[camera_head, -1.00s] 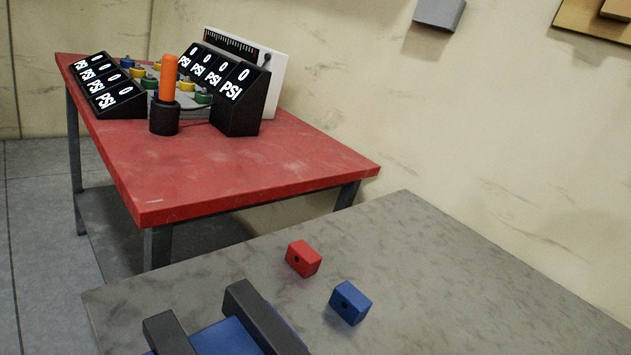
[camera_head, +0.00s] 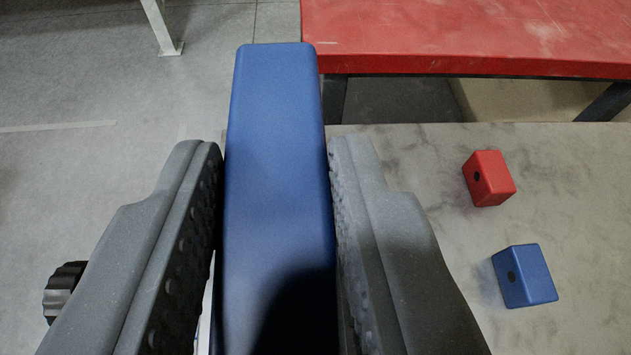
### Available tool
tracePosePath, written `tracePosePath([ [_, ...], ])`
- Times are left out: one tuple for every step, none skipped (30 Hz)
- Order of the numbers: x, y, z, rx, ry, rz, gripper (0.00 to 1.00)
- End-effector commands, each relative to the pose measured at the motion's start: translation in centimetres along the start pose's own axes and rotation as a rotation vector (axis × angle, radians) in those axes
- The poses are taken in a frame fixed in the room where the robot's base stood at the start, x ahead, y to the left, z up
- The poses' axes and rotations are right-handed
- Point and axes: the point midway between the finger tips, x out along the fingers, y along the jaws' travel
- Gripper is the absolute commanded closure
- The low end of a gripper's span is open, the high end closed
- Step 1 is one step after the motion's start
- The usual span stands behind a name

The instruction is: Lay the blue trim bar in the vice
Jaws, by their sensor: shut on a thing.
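The blue trim bar (camera_head: 276,85) is a long block with rounded edges, running up the middle of the view from the bottom edge. My gripper (camera_head: 275,150) is shut on it, one grey studded finger on each side. The bar's far end sticks out past the fingertips, and a dark shadow lies on its near part. The vice is not visible now; whatever lies below the bar and fingers is hidden, so I cannot tell whether the bar touches anything beneath.
A grey table top (camera_head: 420,155) lies to the right, with a small red block (camera_head: 489,178) and a small blue block (camera_head: 525,276), each with a dark hole. A red table (camera_head: 480,35) stands behind. A dark ribbed knob (camera_head: 65,291) shows at left. Grey floor (camera_head: 90,90) is left.

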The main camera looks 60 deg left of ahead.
Motion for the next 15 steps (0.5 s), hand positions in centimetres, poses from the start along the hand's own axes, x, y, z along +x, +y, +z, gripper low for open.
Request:
tracePosePath([
  [0.2, 0.0, 0.5, 0.0, 0.0, 0.0, 0.98],
  [0.3, 0.0, 0.7, 0.0, 0.0, 0.0, 0.98],
  [0.4, 0.0, 1.0, 0.0, 0.0, 0.0, 0.98],
  [0.5, 0.0, 1.2, 0.0, 0.0, 0.0, 0.98],
  [0.6, 0.0, 1.4, 0.0, 0.0, 0.0, 0.98],
  [0.7, 0.0, 1.7, 0.0, 0.0, 0.0, 0.98],
  [0.8, 0.0, 1.9, 0.0, 0.0, 0.001, 0.98],
  [0.9, 0.0, 2.2, 0.0, 0.0, 0.001, 0.98],
  [1.0, 0.0, 2.5, 0.0, 0.0, 0.001, 0.98],
  [1.1, 0.0, 2.7, 0.0, 0.0, 0.001, 0.98],
  [1.1, 0.0, 2.9, 0.0, 0.0, 0.001, 0.98],
  [1.2, 0.0, 3.2, 0.0, 0.0, 0.001, 0.98],
  [1.3, 0.1, 3.4, 0.0, 0.0, 0.002, 0.98],
  [1.4, 0.1, 3.6, 0.0, 0.0, 0.002, 0.98],
  [1.5, 0.1, 3.9, 0.001, 0.0, 0.002, 0.98],
])
